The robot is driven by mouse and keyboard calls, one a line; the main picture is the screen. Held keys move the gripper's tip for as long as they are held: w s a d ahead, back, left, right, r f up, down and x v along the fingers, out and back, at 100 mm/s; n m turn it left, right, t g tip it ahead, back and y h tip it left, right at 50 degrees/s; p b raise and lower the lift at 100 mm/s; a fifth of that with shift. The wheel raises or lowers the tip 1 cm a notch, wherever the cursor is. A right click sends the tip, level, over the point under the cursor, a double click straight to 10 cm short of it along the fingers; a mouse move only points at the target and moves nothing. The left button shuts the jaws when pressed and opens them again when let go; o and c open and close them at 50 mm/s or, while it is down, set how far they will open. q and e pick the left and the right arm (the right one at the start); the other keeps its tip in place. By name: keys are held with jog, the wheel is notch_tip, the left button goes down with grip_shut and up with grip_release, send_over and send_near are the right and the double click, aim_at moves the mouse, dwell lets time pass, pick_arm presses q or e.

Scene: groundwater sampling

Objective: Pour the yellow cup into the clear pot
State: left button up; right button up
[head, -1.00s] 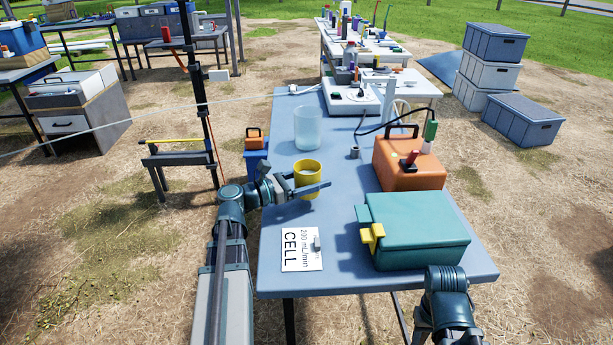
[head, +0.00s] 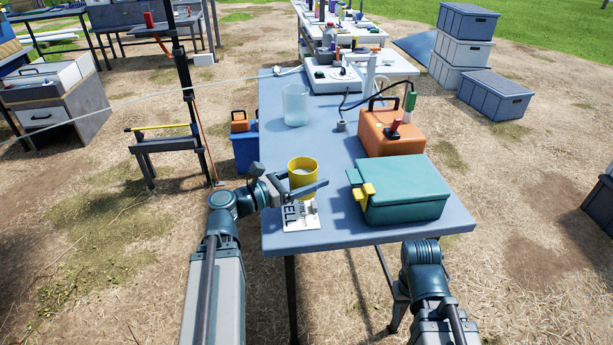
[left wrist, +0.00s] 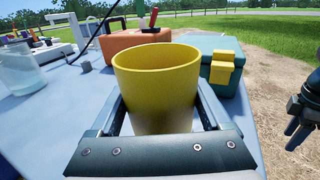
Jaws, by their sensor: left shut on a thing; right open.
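The yellow cup (head: 302,178) is upright in my left gripper (head: 306,193), which is shut on it near the table's front left. In the left wrist view the cup (left wrist: 155,95) stands between the two fingers; its contents cannot be made out. The clear pot (head: 296,104) stands upright on the blue-grey table (head: 345,237), farther back and apart from the cup. It also shows at the left of the left wrist view (left wrist: 22,68). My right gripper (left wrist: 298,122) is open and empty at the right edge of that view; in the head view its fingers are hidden.
A labelled card (head: 300,222) lies partly hidden under my left gripper. A teal box (head: 405,195) with a yellow latch and an orange case (head: 385,135) with a cable stand on the right. The table between cup and pot looks clear.

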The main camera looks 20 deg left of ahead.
pick_arm(q)
notch_tip(320, 180, up, 27)
jog(key=p, duration=2.6)
jog(key=shift+f+p, duration=0.2)
jog(key=shift+p, duration=0.1)
